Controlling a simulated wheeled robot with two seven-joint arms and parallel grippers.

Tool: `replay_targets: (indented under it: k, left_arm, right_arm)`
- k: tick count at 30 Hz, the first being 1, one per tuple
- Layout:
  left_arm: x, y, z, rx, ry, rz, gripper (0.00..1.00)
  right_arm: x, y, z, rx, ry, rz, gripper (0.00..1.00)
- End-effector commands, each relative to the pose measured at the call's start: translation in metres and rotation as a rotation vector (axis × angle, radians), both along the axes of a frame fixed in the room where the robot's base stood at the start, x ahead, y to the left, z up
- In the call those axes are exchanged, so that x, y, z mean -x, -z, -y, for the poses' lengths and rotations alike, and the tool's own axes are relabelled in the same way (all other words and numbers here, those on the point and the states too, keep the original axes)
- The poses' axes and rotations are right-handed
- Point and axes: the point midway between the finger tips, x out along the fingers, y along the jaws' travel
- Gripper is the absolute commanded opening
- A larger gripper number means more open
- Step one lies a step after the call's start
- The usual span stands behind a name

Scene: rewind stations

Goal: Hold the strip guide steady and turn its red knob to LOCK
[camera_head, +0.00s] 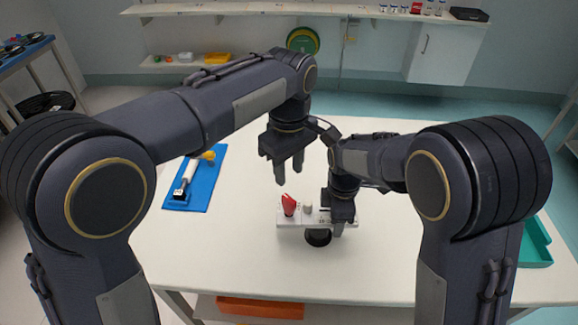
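The strip guide (296,219) is a small pale block near the front middle of the white table, with a dark round part (318,237) at its front. Its red knob (289,205) stands up near the left end, beside a small grey knob (308,209). My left gripper (289,174) points down above the red knob, its two fingers apart and empty, not touching the knob. My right gripper (338,226) is down at the guide's right end and covers it. One finger shows in front of the guide; the other is hidden, so its grip is unclear. No LOCK marking is readable.
A blue tray (206,196) with a white and yellow tool (191,176) lies at the left of the white table (240,270). A teal tray (537,246) is at the right edge. The table is clear between the blue tray and the guide.

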Motion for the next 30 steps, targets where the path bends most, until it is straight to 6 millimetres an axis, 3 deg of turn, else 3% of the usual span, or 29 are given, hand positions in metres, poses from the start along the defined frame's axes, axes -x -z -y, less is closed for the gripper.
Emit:
replay_targets:
  k: [7, 8, 13, 23, 30]
  left_arm:
    - [0.0, 0.0, 0.0, 0.0, 0.0, 0.0, 0.35]
    - [0.0, 0.0, 0.0, 0.0, 0.0, 0.0, 0.35]
    - [0.0, 0.0, 0.0, 0.0, 0.0, 0.0, 0.35]
    - [0.0, 0.0, 0.0, 0.0, 0.0, 0.0, 0.35]
    - [0.0, 0.0, 0.0, 0.0, 0.0, 0.0, 0.35]
  right_arm:
    - [0.0, -0.001, 0.0, -0.001, 0.0, 0.001, 0.17]
    - [0.0, -0.001, 0.0, -0.001, 0.0, 0.001, 0.55]
    - [0.0, 0.0, 0.0, -0.001, 0.0, 0.001, 0.76]
    - [0.0, -0.004, 0.0, -0.001, 0.0, 0.001, 0.76]
    - [-0.001, -0.043, -0.001, -0.005, -0.002, 0.006, 0.76]
